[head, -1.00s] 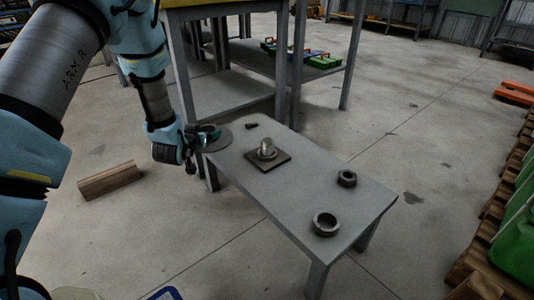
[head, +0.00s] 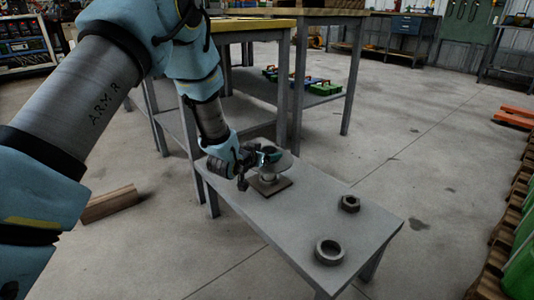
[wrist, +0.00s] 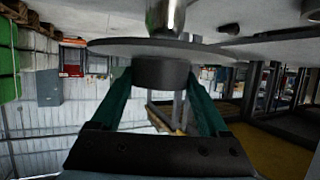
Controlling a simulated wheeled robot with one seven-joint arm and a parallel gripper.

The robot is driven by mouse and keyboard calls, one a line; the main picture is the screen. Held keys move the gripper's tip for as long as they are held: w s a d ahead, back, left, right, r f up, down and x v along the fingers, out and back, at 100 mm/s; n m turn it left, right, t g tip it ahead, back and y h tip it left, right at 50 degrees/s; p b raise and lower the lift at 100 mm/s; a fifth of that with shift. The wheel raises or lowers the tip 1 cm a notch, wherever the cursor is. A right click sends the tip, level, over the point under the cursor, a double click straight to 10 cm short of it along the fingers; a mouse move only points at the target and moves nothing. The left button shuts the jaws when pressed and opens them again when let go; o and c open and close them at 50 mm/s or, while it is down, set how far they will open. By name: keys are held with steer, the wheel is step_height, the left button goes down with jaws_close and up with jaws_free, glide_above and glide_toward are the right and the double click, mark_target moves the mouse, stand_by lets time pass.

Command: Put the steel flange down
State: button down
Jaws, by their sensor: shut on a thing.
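My gripper (head: 262,157) is shut on the steel flange (head: 284,161), a flat grey disc with a short dark hub. In the wrist view the green fingers clasp the hub (wrist: 160,72), and the disc (wrist: 120,47) lies on the table side of it. The flange is held above a square brown plate (head: 283,184) bearing an upright steel peg (head: 267,176). The peg (wrist: 165,14) also shows in the wrist view, close to the disc; whether they touch I cannot tell. The arm and flange partly hide the peg in the head view.
The plate stands on a low grey bench (head: 305,220). A dark nut (head: 349,203) and a grey ring (head: 329,252) lie toward its near right end. A taller table (head: 255,24) stands close behind. The bench between plate and nut is clear.

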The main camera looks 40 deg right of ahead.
mark_target(267, 168)
steer(key=shift+d+f+b, duration=0.1)
steer(key=shift+f+b, duration=0.8)
steer(key=shift+f, duration=1.95)
steer(key=shift+f, duration=0.1)
steer(key=shift+f+b, duration=0.3)
jaws_free()
steer(key=shift+f, duration=0.2)
